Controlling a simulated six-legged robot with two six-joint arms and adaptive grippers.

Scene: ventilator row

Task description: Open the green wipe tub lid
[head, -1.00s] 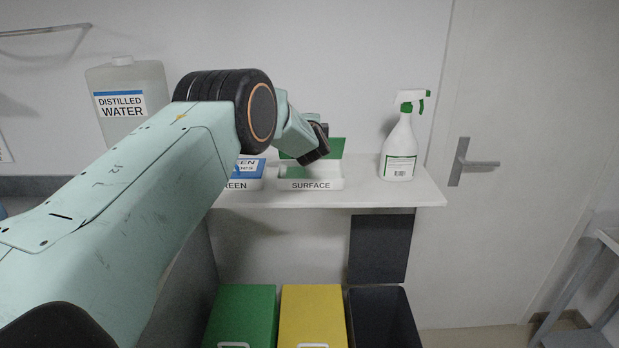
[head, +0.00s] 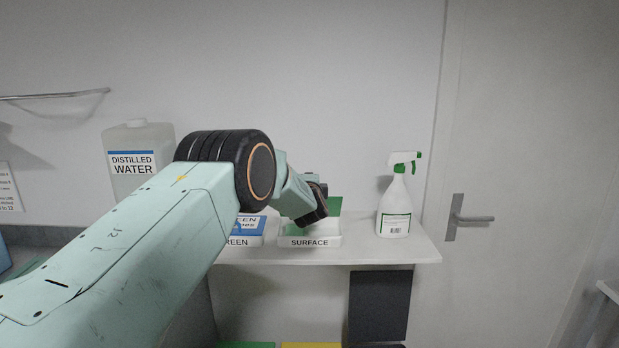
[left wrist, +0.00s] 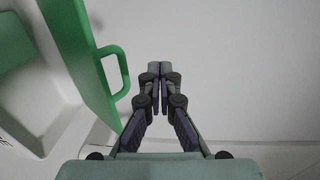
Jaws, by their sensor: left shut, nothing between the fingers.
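The surface wipe tub (head: 309,241) is white, labelled SURFACE, and stands on the shelf. Its green lid (head: 333,206) is raised, standing up at the back; my arm partly covers it. In the left wrist view the green lid (left wrist: 80,55) is tilted up with its loop handle toward my fingers, and the white tub (left wrist: 50,130) lies open at the left. My left gripper (left wrist: 160,70) is shut and empty, just right of the handle, apparently apart from it. In the head view its fingers are mostly hidden behind the wrist. My right gripper is not in view.
A blue-lidded screen wipe tub (head: 243,241) stands left of the green one, partly behind my arm. A spray bottle (head: 396,207) stands right on the shelf (head: 400,250). A distilled water jug (head: 138,187) is at the left. A door (head: 530,150) is at the right.

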